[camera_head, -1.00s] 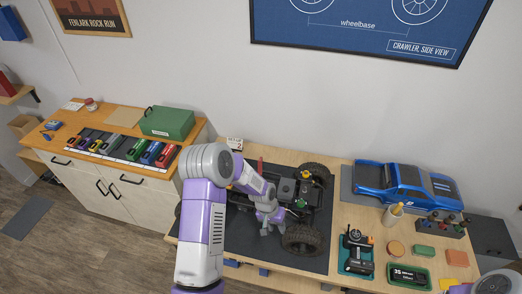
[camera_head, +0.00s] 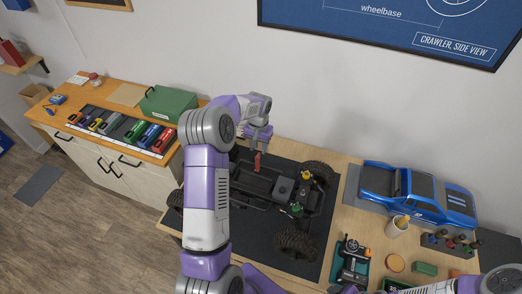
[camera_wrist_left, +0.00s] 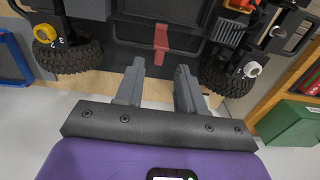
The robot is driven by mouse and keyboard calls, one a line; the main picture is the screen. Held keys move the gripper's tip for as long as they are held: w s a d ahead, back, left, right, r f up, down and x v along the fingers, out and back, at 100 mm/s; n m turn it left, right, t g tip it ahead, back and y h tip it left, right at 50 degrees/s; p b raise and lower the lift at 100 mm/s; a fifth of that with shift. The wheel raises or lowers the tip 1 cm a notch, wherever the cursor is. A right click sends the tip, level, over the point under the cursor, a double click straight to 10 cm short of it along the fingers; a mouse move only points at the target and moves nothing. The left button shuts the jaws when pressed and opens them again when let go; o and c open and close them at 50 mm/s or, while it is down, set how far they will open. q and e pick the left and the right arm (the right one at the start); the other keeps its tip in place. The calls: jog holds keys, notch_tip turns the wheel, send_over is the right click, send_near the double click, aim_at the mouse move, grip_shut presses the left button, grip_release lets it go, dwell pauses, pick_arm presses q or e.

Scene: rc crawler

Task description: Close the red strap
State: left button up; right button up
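The red strap (camera_head: 257,160) sticks up from the far side of the black crawler chassis (camera_head: 262,187). In the left wrist view the red strap (camera_wrist_left: 161,42) lies just beyond my fingertips, roughly centred between them. My left gripper (camera_head: 258,146) is over the strap's upper end, its fingers pointing down. In the left wrist view the left gripper (camera_wrist_left: 156,68) shows two grey fingers spread apart with nothing between them. I cannot tell whether a finger touches the strap. My right gripper is out of view; only part of that arm shows at the lower right.
The chassis with its big tyres (camera_head: 297,243) sits on a dark mat (camera_head: 312,262). To the right are a blue truck body (camera_head: 415,192), a cup (camera_head: 397,226) and a transmitter (camera_head: 351,258). A side cabinet with a green box (camera_head: 170,103) stands at the left.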

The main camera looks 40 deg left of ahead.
aim_at(259, 153)
pick_arm(q)
jog(key=shift+f, duration=2.4)
jog(key=shift+w, duration=0.1)
jog(key=shift+c, duration=0.3)
grip_shut()
